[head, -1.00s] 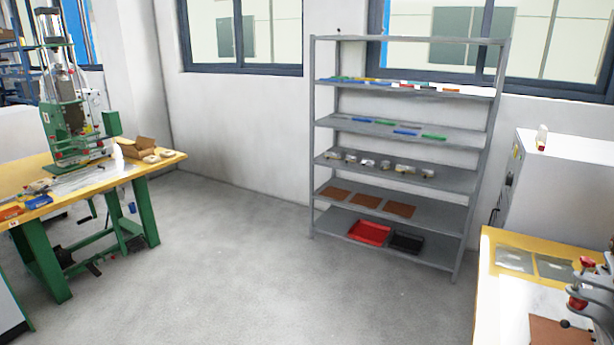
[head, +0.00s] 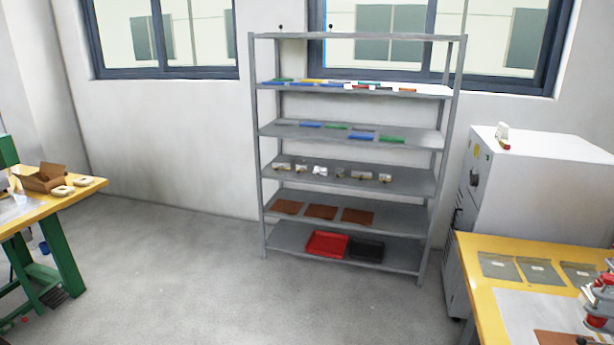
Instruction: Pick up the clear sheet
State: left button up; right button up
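Neither of my grippers shows in the head view. Several flat, see-through grey-green pieces, some with a small pale label, lie in a row on the yellow table (head: 478,290) at the right; one is the clear piece (head: 497,268) at the row's left end. A pale flat sheet (head: 14,209) lies on the left workbench (head: 50,197), cut by the picture edge. I cannot tell which of these is the clear sheet.
A grey shelf rack (head: 345,185) stands against the back wall with small parts, brown sheets, a red tray (head: 327,244) and a black tray (head: 365,249). A white cabinet (head: 540,185) stands right of it. An open cardboard box (head: 42,177) is on the left bench. The middle floor is clear.

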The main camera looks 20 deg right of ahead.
aim_at(581, 275)
jog(key=i+l+z, duration=0.1)
jog(key=i+z, duration=0.35)
jog(key=i, duration=0.2)
jog(key=i+j+z, duration=0.1)
jog(key=i+z, duration=0.3)
jog(key=i, duration=0.25)
